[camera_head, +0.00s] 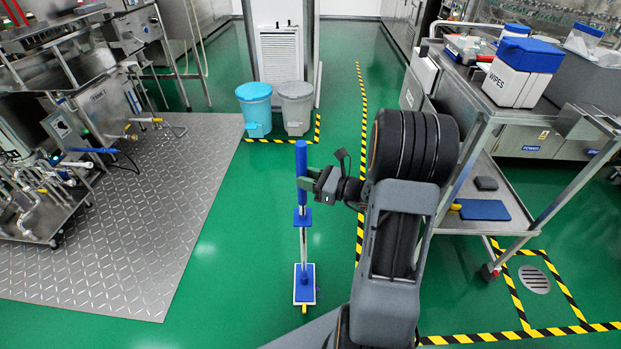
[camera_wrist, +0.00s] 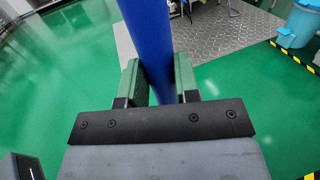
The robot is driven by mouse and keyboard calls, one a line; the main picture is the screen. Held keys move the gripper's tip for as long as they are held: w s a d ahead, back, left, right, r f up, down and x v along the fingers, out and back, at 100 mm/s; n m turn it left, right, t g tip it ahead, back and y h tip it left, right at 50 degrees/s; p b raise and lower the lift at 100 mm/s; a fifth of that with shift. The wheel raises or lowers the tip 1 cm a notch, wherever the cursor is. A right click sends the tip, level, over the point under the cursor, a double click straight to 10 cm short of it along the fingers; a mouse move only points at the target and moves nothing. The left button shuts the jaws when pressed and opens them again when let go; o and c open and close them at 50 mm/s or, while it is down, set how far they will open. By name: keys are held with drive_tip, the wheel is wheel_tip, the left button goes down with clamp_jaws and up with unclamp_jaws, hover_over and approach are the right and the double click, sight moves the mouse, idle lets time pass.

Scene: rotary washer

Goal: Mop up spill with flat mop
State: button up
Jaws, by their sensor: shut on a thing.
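The flat mop (camera_head: 303,226) stands upright in the head view, with a blue grip at the top, a metal pole and a flat blue-and-white head (camera_head: 304,284) low on the green floor. A small yellow part shows at the front of the head. My gripper (camera_head: 305,183) is shut on the blue upper handle. In the wrist view the blue handle (camera_wrist: 147,35) runs between the two green fingers of my gripper (camera_wrist: 157,85). I cannot make out a clear spill; a faint purple spot beside the mop head is too small to tell.
A steel cart (camera_head: 470,150) with a wipes box (camera_head: 512,88) stands at right. A floor drain (camera_head: 534,279) lies inside striped tape. Blue (camera_head: 255,108) and grey (camera_head: 296,106) bins stand behind the mop. A metal floor plate (camera_head: 150,215) and machines are at left. Green floor around the mop is clear.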

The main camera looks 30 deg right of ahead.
drive_tip(key=shift+w+a+f, duration=0.15)
drive_tip(key=shift+a+f, duration=0.05)
drive_tip(key=shift+a, duration=0.25)
drive_tip(key=shift+w+a, duration=0.45)
drive_tip(key=shift+a, duration=0.35)
drive_tip(key=shift+d, duration=0.1)
drive_tip(key=shift+s+d+r+p, duration=0.2)
drive_tip(key=shift+s+d+p, duration=0.2)
drive_tip(key=shift+d, duration=0.35)
drive_tip(key=shift+s+d+f, duration=0.1)
drive_tip(key=shift+s+d, duration=0.35)
drive_tip(key=shift+d, duration=0.35)
